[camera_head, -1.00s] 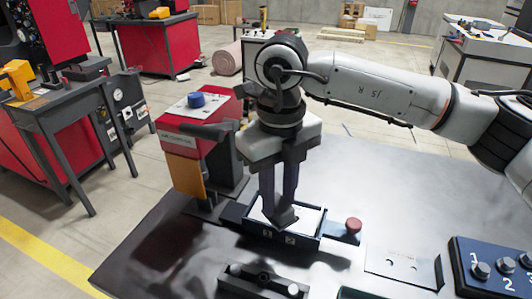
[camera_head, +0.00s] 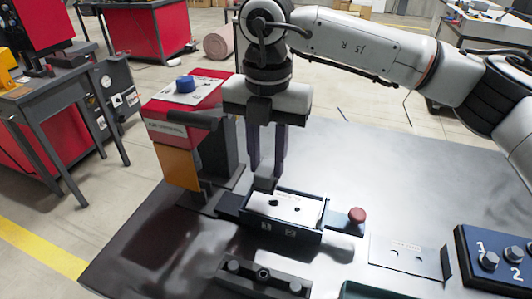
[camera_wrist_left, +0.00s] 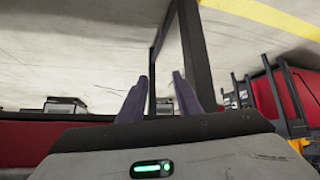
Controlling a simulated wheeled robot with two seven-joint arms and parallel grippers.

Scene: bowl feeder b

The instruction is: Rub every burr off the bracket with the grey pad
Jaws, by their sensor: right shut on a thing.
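Small dark spots show on the plate; I cannot tell burrs from holes. My right gripper (camera_head: 266,172) points down, shut on the dark grey pad (camera_head: 265,184). The pad is at the plate's back left edge; whether it touches is unclear. My left gripper (camera_wrist_left: 160,100) shows only in the left wrist view, its fingers apart with nothing between them.
A red machine (camera_head: 178,115) with a blue cap stands behind left. Bare tabletop extends behind right.

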